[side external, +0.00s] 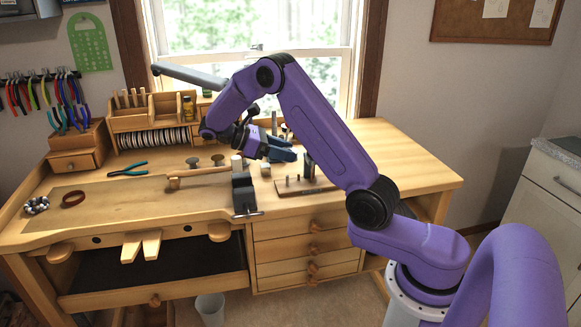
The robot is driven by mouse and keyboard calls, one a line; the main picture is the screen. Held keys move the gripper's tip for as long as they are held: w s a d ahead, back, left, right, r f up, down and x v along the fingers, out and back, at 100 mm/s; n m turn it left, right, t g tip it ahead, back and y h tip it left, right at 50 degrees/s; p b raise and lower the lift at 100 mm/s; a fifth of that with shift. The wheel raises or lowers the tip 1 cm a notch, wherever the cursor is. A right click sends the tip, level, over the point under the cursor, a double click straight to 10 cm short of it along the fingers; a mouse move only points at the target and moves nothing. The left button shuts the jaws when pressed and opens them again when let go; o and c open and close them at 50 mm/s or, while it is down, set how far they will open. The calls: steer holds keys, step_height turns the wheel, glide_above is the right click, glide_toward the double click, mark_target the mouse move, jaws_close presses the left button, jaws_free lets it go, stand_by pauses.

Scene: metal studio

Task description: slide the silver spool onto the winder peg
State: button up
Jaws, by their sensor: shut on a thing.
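My gripper (268,151) is above the back middle of the wooden bench, at the end of the purple arm. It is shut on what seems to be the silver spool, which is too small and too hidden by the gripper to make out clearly. A small low board (303,189) with short upright pegs and a dark post lies to the right of and below the gripper. The winder peg seems to be there, but I cannot tell which upright it is. The gripper looks apart from the board.
A dark vise (244,195) stands at the bench's front edge, with a small pale cylinder (237,163) just above it. The bench's right side (400,160) is clear.

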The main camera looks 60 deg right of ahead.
steer(key=shift+w+d+r, duration=0.1)
steer(key=shift+w, duration=0.15)
steer(key=shift+f, duration=2.35)
steer(key=shift+f, duration=0.1)
steer(key=shift+f, duration=0.25)
